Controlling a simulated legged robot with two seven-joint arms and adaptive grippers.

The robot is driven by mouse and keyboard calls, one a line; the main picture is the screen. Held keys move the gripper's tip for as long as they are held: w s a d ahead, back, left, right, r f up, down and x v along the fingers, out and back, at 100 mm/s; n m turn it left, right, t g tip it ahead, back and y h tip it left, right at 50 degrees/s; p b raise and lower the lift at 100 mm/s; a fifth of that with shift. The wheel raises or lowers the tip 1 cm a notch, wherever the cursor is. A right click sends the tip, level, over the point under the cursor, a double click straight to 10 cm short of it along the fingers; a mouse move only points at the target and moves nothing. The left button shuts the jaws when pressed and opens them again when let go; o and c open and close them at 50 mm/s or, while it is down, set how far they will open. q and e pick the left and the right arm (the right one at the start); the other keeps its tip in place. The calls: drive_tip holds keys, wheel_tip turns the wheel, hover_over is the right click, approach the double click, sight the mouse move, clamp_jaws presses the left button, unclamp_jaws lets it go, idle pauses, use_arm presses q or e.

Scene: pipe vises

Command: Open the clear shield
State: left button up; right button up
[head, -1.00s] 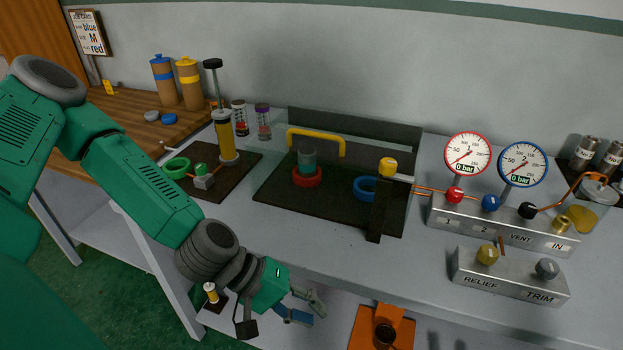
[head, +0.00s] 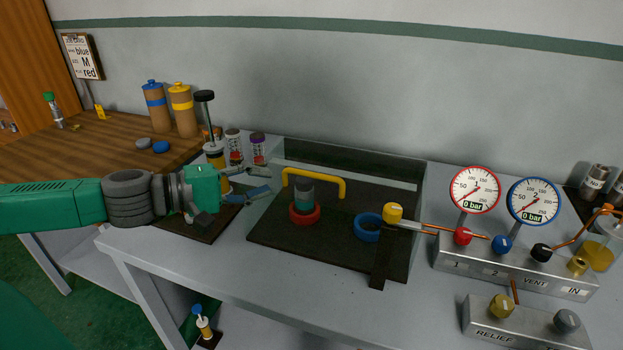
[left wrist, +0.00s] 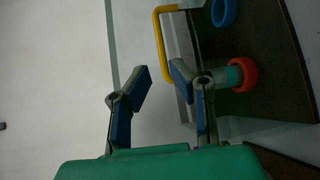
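The clear shield is hard to make out; its yellow handle (head: 341,187) arches over the dark base plate (head: 280,232). Under the handle, a teal-grey cylinder (head: 304,193) stands in a red ring (head: 304,214), and a blue ring (head: 367,228) lies to the right. My left gripper (head: 266,181) is open and empty, just left of the handle, with its fingers pointing toward it. In the left wrist view the fingers (left wrist: 159,87) are spread apart, and the yellow handle (left wrist: 159,46) shows beyond their tips, not between them. My right gripper is not in view.
A yellow knob (head: 393,212) and a dark bar (head: 381,258) stand at the plate's right side. A gauge manifold (head: 510,272) is further right. A hand pump (head: 205,112) stands behind my left gripper. The bench front (head: 240,275) is clear.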

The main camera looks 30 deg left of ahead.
sight(310, 177)
use_arm(q)
drive_tip(key=b+x, duration=0.2)
drive_tip(key=x, duration=0.1)
drive_tip(key=b+x, duration=0.2)
drive_tip(key=x, duration=0.1)
drive_tip(key=a+f+b+x, duration=0.1)
drive_tip(key=b+x, duration=0.1)
drive_tip(key=x, duration=0.1)
drive_tip(key=shift+w, duration=0.35)
drive_tip(key=shift+w+d+b, duration=0.3)
drive_tip(key=shift+w+d, duration=0.1)
drive_tip(key=shift+d, duration=0.25)
drive_tip(key=shift+w+d+r, duration=0.1)
drive_tip(key=shift+d+r, duration=0.1)
drive_tip(key=shift+d, duration=0.25)
drive_tip(key=shift+a, duration=0.15)
clamp_jaws()
drive_tip(key=shift+w+a, duration=0.1)
drive_tip(key=shift+a, duration=0.05)
